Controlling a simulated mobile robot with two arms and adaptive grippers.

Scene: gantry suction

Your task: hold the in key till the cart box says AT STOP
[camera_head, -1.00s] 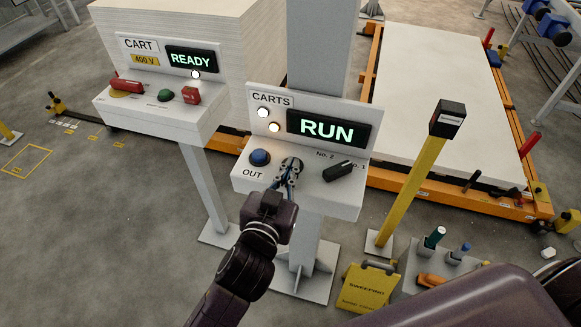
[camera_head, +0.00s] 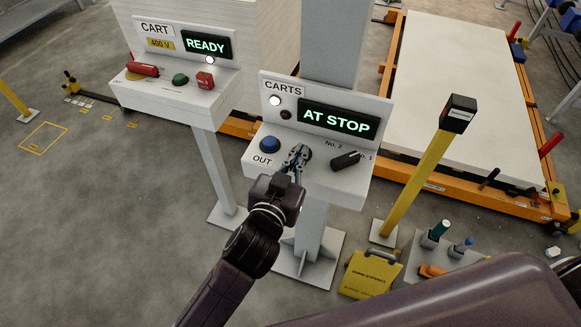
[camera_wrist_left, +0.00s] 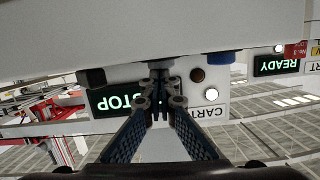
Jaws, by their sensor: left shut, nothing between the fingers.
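The CARTS box (camera_head: 310,165) stands on a grey post, and its display (camera_head: 338,119) reads AT STOP in green. The dark in key (camera_head: 308,153) is mostly hidden behind my left gripper (camera_head: 297,152). That gripper is shut and empty, its fingertips at the key; whether they press it I cannot tell. In the left wrist view the box is upside down, and the shut fingers (camera_wrist_left: 160,95) point at the key's place, partly covering the display (camera_wrist_left: 115,102). The blue OUT key (camera_head: 270,145) is left of the fingers. My right gripper is not in view.
A black selector knob (camera_head: 346,160) sits right of the fingers, between the No. 2 and No. 1 labels. The CART box (camera_head: 180,95) at left reads READY.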

